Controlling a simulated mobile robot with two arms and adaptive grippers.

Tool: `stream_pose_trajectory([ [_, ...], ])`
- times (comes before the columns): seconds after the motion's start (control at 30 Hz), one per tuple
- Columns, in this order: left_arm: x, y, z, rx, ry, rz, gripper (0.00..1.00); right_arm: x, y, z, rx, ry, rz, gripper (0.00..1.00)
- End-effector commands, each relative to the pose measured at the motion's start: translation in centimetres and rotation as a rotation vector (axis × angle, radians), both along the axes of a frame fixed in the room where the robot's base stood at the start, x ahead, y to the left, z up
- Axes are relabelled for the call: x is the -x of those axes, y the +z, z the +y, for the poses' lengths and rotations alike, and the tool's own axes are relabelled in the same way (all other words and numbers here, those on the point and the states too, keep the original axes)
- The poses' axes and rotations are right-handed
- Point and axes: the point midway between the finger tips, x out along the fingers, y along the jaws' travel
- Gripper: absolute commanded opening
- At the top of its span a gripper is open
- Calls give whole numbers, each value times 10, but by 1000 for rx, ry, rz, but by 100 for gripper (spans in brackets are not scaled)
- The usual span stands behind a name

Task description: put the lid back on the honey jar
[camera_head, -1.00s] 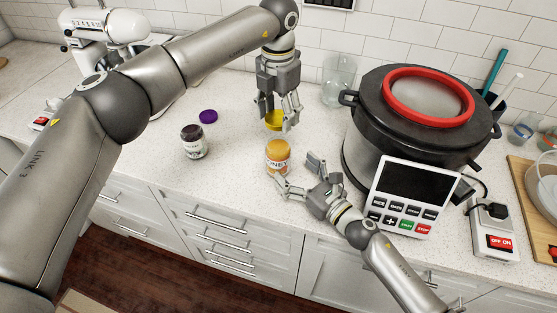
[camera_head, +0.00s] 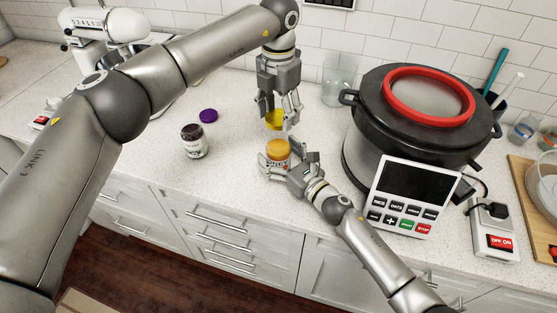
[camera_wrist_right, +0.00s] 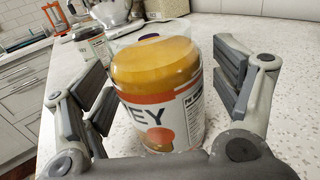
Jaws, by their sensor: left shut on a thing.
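The honey jar (camera_head: 277,149) stands upright and lidless on the counter, its amber contents showing at the top. It fills the middle of the right wrist view (camera_wrist_right: 160,90). My right gripper (camera_head: 279,160) is open around the jar, one finger on each side, with small gaps seeming to show between pads and glass. My left gripper (camera_head: 278,117) points down and is shut on the yellow lid (camera_head: 275,121), held above and slightly behind the jar, apart from it. The fingers partly hide the lid.
A dark jar (camera_head: 194,142) stands to the left with a purple lid (camera_head: 208,116) lying behind it. A large cooker (camera_head: 370,142) is close on the right. A clear glass (camera_head: 338,92) stands behind. The counter's front edge is near the honey jar.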

Motion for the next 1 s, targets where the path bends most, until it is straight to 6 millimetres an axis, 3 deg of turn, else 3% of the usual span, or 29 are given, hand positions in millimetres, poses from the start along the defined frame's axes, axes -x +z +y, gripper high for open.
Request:
stream_pose_trajectory([
  [0.07,0,0,0,0,0,0,47,0,0,0,0,0,0,73],
  [0.5,0,0,0,0,0,0,47,0,0,0,0,0,0,16],
  [0.67,0,-6,0,0,0,1,47,0,0,-1,0,0,0,16],
  [1.0,0,-49,0,-1,0,2,47,0,0,-1,0,0,0,16],
])
